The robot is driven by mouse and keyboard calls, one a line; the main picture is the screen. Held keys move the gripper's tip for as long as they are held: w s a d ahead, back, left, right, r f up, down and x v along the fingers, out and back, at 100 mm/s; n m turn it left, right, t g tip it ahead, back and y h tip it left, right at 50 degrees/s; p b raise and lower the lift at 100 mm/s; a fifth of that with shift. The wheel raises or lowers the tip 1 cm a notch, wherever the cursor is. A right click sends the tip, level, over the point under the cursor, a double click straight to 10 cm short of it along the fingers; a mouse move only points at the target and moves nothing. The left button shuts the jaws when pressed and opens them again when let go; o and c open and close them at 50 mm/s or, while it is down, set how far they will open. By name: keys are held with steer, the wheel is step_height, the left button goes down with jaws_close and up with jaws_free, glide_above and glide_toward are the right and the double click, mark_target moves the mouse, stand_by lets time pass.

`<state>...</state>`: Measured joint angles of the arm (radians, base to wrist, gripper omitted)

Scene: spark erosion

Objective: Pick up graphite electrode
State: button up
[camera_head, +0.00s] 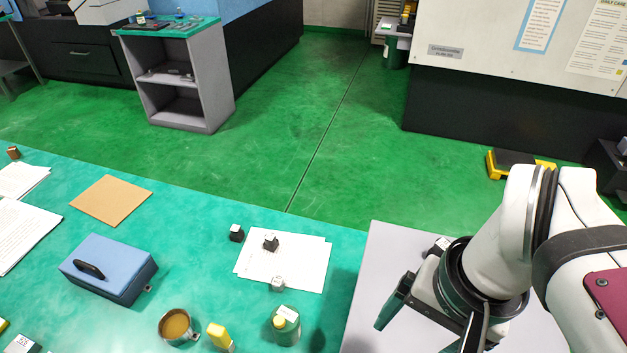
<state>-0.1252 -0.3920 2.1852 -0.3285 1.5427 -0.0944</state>
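Several small blocks could be the graphite electrode; I cannot tell for sure which is graphite. A black block (237,233) with a pale top stands on the green table left of the white paper sheets. A dark grey block (271,243) stands on the sheets, and a light grey block (278,284) stands near their front edge. Another dark block with a pale face (440,245) shows just behind my gripper, partly hidden by it. My gripper (430,322) is over the grey board at the right, fingers apart, with nothing seen between them.
The green table (210,230) holds a blue cash box (108,268), a cup of brown liquid (175,326), a yellow-capped item (219,337) and a green container (286,325). White sheets (312,262) lie mid-table. The grey board (385,255) is mostly bare on its left.

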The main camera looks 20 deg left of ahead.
steer(key=w+a+r+n, duration=0.1)
steer(key=w+a+n, duration=0.3)
steer(key=w, duration=0.5)
steer(key=n+t+y, duration=0.1)
steer(key=n+t, duration=0.2)
steer(key=n, duration=0.3)
glide_above(270, 238)
steer(key=s+d, duration=0.4)
steer(key=s, duration=0.1)
step_height(270, 238, down, 14)
steer(key=f, duration=0.1)
steer(key=x, duration=1.4)
steer(key=shift+w+a+f, duration=0.1)
steer(key=shift+w+a, duration=0.35)
jaws_close()
